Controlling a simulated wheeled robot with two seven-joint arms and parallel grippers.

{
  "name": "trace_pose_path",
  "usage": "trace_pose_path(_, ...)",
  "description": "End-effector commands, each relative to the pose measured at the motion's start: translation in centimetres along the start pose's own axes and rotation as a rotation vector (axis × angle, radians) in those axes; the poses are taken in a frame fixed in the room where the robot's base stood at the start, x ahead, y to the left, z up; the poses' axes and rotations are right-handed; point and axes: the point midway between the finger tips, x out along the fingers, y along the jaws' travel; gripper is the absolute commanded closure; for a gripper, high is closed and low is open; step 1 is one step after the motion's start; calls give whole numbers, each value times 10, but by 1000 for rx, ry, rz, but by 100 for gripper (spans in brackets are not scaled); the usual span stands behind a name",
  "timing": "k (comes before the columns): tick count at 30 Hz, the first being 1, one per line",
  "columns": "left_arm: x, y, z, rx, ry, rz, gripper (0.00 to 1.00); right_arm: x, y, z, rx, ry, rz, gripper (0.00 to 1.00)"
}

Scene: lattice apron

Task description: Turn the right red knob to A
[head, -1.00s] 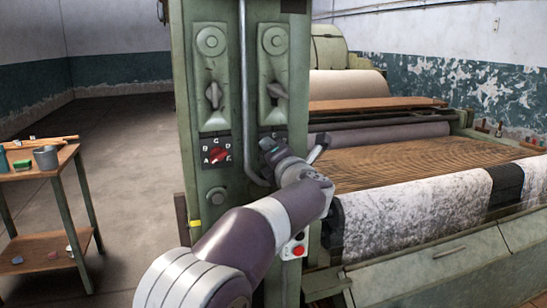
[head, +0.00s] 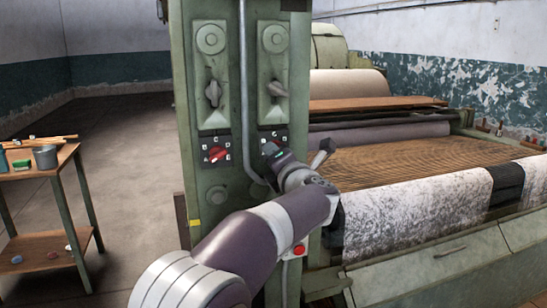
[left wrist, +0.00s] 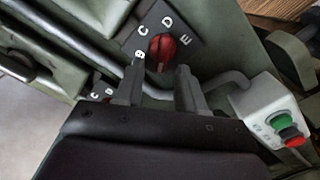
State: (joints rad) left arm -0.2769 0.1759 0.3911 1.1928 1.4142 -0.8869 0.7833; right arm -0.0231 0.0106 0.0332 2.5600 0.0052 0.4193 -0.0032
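The right red knob (left wrist: 161,46) sits on a dark dial plate with white letters B, C, D and E showing in the left wrist view; the A is hidden. Which letter it points at is hard to tell. My left gripper (left wrist: 160,78) is open, its two fingers apart and pointing at the knob, with the knob just beyond the tips and not clearly between them. In the head view my left gripper (head: 272,152) covers most of the right dial. The left red knob (head: 217,154) shows on its own lettered dial. My right gripper is not in view.
A grey vertical pipe (head: 245,90) runs between the two dials and bends below the right one. A switch box (left wrist: 272,120) with green and red buttons is close by on the right. Grey levers (head: 277,89) stand above the dials. A large roller machine fills the right side.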

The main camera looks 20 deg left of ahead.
Motion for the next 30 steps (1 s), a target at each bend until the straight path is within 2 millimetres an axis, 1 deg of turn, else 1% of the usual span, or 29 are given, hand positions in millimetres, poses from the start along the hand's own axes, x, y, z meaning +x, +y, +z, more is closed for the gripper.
trace_pose_path(1, -12, -2, 0, -1, -5, -2, 61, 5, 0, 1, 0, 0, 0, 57)
trace_pose_path(6, -60, -2, 0, -2, -5, -4, 61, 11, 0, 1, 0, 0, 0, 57)
trace_pose_path(9, -84, -2, 0, 0, -4, -3, 61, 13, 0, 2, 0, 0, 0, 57)
trace_pose_path(12, -100, -2, 0, 0, -3, -3, 61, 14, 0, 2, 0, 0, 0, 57)
trace_pose_path(16, -110, -2, -1, 1, 0, -3, 61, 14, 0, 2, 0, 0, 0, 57)
trace_pose_path(25, -111, -2, -1, 15, -1, -3, 61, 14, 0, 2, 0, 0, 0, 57)
trace_pose_path(26, -111, -5, 3, 39, -18, -17, 61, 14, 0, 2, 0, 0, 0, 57)
trace_pose_path(27, -111, -10, 14, 94, -74, -40, 61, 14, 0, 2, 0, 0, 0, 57)
trace_pose_path(28, -113, -20, 25, 170, -144, -62, 61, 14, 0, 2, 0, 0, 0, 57)
trace_pose_path(29, -118, -36, 36, 277, -235, -89, 61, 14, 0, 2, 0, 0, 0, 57)
trace_pose_path(30, -129, -62, 49, 457, -381, -130, 61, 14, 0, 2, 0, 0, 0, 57)
